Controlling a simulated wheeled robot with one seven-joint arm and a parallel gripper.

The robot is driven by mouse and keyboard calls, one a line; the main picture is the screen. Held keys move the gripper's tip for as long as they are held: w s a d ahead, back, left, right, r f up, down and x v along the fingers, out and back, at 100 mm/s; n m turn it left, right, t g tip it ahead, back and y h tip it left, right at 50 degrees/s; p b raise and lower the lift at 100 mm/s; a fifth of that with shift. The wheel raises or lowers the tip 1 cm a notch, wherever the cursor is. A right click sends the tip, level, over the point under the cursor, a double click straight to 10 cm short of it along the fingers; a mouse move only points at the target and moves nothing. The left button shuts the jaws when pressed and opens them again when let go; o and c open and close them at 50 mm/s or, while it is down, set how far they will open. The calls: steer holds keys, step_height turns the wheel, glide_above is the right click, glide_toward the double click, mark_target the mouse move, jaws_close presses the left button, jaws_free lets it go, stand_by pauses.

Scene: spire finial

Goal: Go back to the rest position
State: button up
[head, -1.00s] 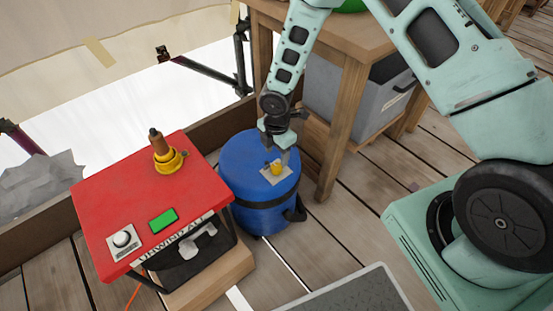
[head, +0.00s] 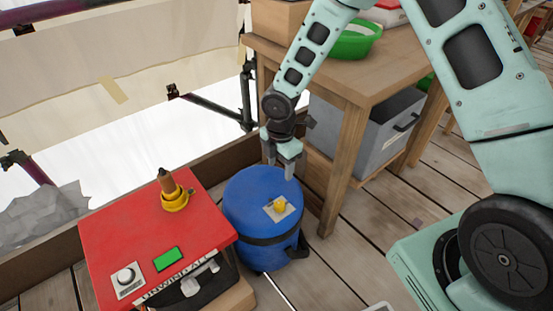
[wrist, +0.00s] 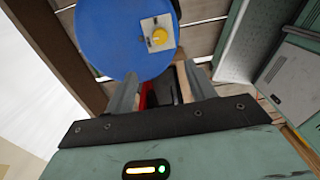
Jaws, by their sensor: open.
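My gripper (head: 281,172) is open and empty in the head view, just above the back edge of a blue drum (head: 262,241). A small yellow knob (head: 280,204) on a pale plate sits on the drum's lid, in front of and below the fingertips, not touching them. In the wrist view the two grey fingers (wrist: 163,88) stand apart with nothing between them. The drum (wrist: 105,40) and the yellow knob (wrist: 159,37) lie beyond the fingers there.
A red-topped stand (head: 130,235) with a yellow-collared brown finial (head: 173,190), a green panel and a white dial is left of the drum.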

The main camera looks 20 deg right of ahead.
steer(key=s+a+r+m, duration=0.3)
steer(key=s+r, duration=0.3)
steer(key=r, duration=0.1)
steer(key=s+a+r+m, duration=0.3)
steer(key=s+r+m, duration=0.15)
steer(key=r, duration=0.25)
steer(key=s+r+m, duration=0.3)
steer(key=s+r, duration=0.1)
steer(key=s, duration=0.4)
steer(key=s+r+m, duration=0.3)
steer(key=s, duration=0.4)
step_height(320, 180, up, 18)
steer(key=s+p, duration=0.1)
steer(key=p, duration=1.6)
steer(key=shift+a+f+m+y, duration=0.2)
steer(key=shift+f+m+y, duration=0.05)
steer(key=shift+m+y, duration=0.1)
